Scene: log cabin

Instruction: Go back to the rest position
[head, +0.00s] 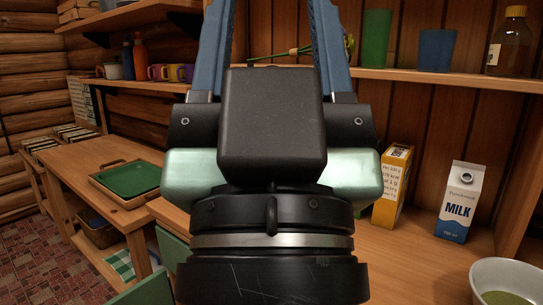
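My gripper (272,12) fills the middle of the head view and points up and away from the camera. Its two blue fingers stand wide apart, and their tips run past the top edge of the picture. Nothing is seen held between the visible parts of the fingers. Through the gap I see the wooden wall and a green stem (285,52) on the shelf behind. The gripper body hides the middle of the counter.
A yellow carton (393,188), a milk carton (460,203) and a white bowl (508,281) stand on the counter to the right. A shelf (440,79) above holds cups and a bottle. A green-lined tray (128,182) lies on the left bench.

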